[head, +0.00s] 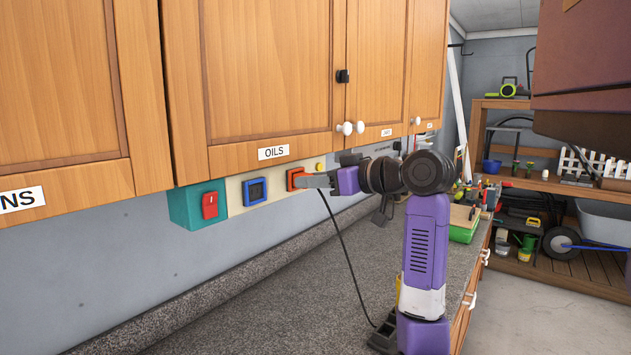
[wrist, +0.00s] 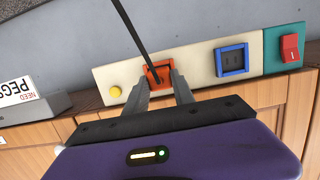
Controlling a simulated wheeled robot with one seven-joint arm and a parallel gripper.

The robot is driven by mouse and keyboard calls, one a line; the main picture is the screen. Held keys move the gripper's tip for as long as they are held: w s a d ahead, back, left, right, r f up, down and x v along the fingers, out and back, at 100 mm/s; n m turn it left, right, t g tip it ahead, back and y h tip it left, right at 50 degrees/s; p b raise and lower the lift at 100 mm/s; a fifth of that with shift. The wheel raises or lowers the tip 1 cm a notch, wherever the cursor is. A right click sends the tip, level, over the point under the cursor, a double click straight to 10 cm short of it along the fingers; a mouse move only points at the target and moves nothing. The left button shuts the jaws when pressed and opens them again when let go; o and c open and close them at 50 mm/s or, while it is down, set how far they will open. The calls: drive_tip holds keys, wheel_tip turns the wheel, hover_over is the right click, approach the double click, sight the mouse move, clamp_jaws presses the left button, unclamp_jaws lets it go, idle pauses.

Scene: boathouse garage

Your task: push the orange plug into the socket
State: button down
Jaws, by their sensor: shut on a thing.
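My gripper (head: 314,181) reaches the cream socket panel under the wall cabinets, its fingers shut. In the wrist view the fingers (wrist: 160,88) close on the orange plug (wrist: 158,77), with its black cord (wrist: 135,35) leading away. The plug is at the orange-framed socket (head: 293,179) and lines up with it. The fingers hide most of the plug, so I cannot tell how deep it sits. A blue-framed socket (head: 254,191) is beside it on the panel (head: 273,184) and looks empty.
A red switch (head: 210,205) on a teal box is left of the panel. A yellow button (head: 320,165) is on its right part. The cord (head: 348,259) hangs to the speckled worktop (head: 250,310). Cabinet doors (head: 265,70) overhang the panel. Open floor (head: 520,315) lies to the right.

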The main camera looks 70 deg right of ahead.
drive_tip(key=shift+w, duration=0.15)
drive_tip(key=c, duration=1)
unclamp_jaws()
drive_tip(key=b+v, duration=0.1)
drive_tip(key=v, duration=0.6)
drive_tip(key=shift+s, duration=0.35)
drive_tip(key=shift+r, duration=0.15)
